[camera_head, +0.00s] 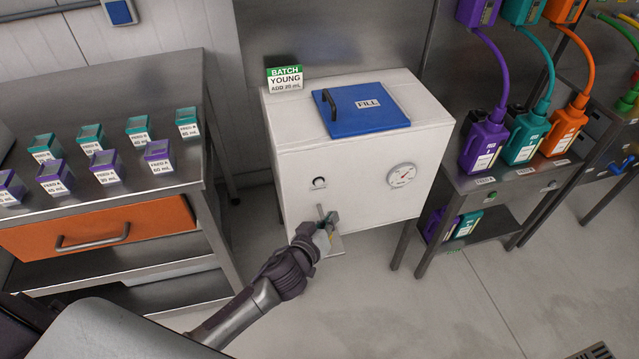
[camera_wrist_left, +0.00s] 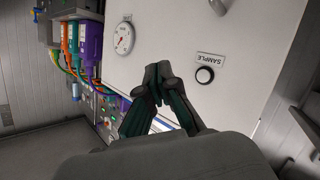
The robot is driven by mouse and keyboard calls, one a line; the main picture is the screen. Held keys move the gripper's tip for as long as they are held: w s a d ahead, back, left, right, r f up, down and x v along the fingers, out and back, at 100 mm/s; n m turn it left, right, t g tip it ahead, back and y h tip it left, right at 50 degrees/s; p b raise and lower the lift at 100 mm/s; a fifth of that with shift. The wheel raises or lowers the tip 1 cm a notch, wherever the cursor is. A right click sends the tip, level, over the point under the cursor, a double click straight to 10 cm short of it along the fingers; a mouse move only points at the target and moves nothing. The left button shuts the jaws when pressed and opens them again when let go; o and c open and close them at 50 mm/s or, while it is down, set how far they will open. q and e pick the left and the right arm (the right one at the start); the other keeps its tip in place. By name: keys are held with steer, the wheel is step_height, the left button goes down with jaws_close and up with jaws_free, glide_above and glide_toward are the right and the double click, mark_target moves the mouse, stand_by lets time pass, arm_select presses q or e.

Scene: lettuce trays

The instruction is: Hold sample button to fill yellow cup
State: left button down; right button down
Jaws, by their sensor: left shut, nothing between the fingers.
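My left gripper (camera_head: 328,224) is shut and empty in front of the box, below the button in the head view. In the left wrist view its closed fingertips (camera_wrist_left: 157,82) point at the white panel, left of the button and apart from it. I cannot clearly make out a yellow cup; the gripper covers part of the small ledge (camera_head: 336,246) under the box front.
A round gauge (camera_head: 401,175) is on the same front, right of the button. A blue FILL lid (camera_head: 362,108) lies on top. A steel bench (camera_head: 125,180) with teal and purple cups stands left. A stand with purple, teal and orange jugs (camera_head: 525,138) stands right.

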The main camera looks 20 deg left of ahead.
mark_target(319, 183)
arm_select(q)
steer(key=w+a, duration=0.1)
steer(key=w, duration=0.1)
steer(key=w+a, duration=0.3)
steer(key=w, duration=0.2)
steer(key=shift+a, duration=0.35)
stand_by(0.5)
stand_by(0.7)
steer(key=shift+w+a, duration=0.2)
steer(key=shift+w, duration=0.1)
steer(key=shift+w+a, duration=0.3)
steer(key=shift+w, duration=0.05)
stand_by(2.1)
